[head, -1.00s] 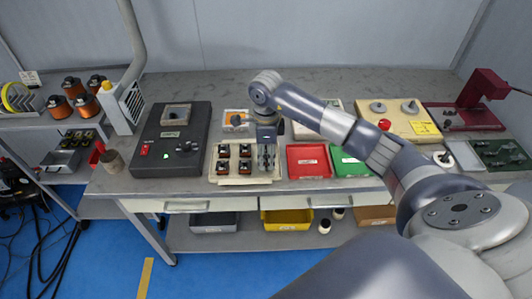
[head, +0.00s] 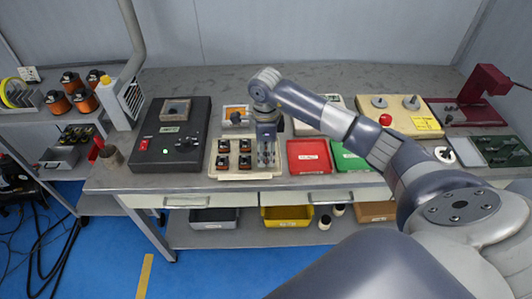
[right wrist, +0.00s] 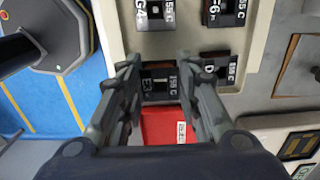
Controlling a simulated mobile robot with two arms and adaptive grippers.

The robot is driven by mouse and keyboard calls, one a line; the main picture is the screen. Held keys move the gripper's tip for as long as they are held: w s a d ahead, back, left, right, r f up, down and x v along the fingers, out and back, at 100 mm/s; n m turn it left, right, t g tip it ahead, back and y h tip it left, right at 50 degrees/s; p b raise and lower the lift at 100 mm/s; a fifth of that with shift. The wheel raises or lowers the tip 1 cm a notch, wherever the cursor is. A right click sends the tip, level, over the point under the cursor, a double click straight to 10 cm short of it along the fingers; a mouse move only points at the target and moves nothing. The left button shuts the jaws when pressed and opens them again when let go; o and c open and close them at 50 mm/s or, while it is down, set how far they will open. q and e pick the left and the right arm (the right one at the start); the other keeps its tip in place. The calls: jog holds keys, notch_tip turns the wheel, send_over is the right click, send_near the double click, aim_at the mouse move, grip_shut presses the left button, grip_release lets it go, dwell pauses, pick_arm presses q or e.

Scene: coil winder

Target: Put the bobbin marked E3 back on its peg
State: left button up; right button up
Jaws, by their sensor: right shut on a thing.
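My right gripper (head: 266,160) points down at the right part of a cream bobbin tray (head: 250,174). In the right wrist view its two fingers (right wrist: 160,95) are shut on a dark bobbin (right wrist: 160,80) whose label shows a 3, apparently E3, and 195 C. The bobbin is at the tray, but I cannot tell whether it is seated on a peg or held just above. Other labelled bobbins sit in the tray, among them one (right wrist: 156,14) marked G4 and one (right wrist: 222,12) marked with a 6. My left gripper is out of view.
A red tray (head: 309,156) and a green tray (head: 348,160) lie right of the bobbin tray. A black control box (head: 150,157) stands to its left. A white tray with an orange item (head: 236,112) is just behind. Red-brown coils (head: 84,100) stand on the left shelf.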

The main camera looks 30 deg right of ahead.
jog(key=shift+f, duration=0.1)
dwell(0.3)
jog(key=shift+f+b, duration=0.9)
jog(key=shift+f, duration=0.1)
jog(key=o, duration=1.1)
jog(key=shift+o, duration=0.2)
jog(key=shift+r, duration=0.1)
notch_tip(320, 180, up, 12)
